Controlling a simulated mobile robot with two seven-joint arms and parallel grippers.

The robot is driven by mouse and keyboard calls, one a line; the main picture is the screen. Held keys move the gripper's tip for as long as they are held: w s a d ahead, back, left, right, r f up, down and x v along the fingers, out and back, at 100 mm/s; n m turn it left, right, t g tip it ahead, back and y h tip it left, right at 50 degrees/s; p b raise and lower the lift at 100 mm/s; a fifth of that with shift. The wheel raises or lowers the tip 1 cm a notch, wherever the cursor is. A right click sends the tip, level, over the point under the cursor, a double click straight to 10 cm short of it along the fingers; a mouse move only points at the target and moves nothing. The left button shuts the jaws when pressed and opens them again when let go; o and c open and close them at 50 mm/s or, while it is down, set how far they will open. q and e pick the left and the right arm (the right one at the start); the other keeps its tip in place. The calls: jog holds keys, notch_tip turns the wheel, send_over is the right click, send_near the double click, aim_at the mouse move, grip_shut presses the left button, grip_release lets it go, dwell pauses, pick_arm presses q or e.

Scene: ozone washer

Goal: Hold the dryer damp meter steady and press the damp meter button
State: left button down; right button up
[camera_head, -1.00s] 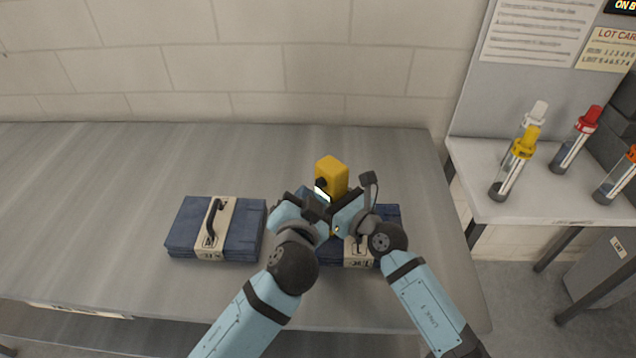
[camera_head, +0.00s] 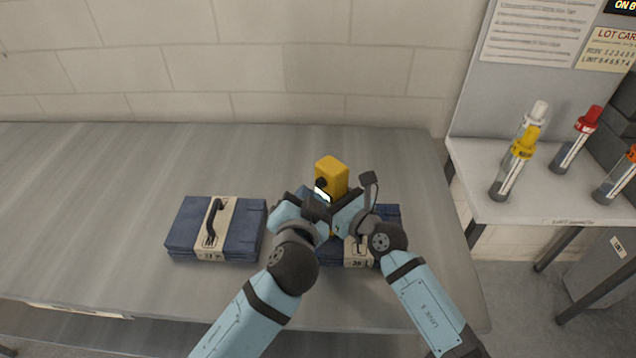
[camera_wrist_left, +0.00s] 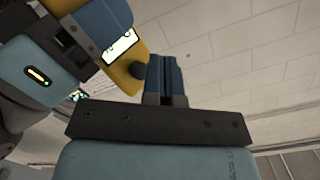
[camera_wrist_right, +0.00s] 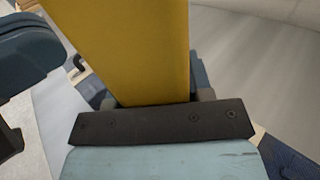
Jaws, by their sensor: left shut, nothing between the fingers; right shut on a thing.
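The damp meter (camera_head: 332,175) is a yellow block with a small lit display, held upright above the bench between my two grippers. It also shows in the left wrist view (camera_wrist_left: 127,84), with its white display (camera_wrist_left: 119,47) and a dark round button (camera_wrist_left: 138,71). My right gripper (camera_wrist_right: 150,92) is shut on the meter's yellow body. My left gripper (camera_wrist_left: 166,78) is shut and empty, its fingertips close beside the button. I cannot tell whether they touch it. In the head view my arms hide the meter's lower part.
Capped tubes (camera_head: 515,165) stand on a side table at right. The bench's left side is clear.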

dwell(0.3)
pick_arm(q)
jog(key=shift+w+d, duration=0.3)
jog(key=shift+w+d, duration=0.35)
dwell(1.0)
jog(key=shift+s+a, duration=0.65)
jog(key=shift+s, duration=0.05)
jog(key=s+a, duration=0.3)
jog(key=shift+s+a, duration=0.25)
jog(key=shift+a, duration=0.05)
dwell(0.3)
dwell(0.5)
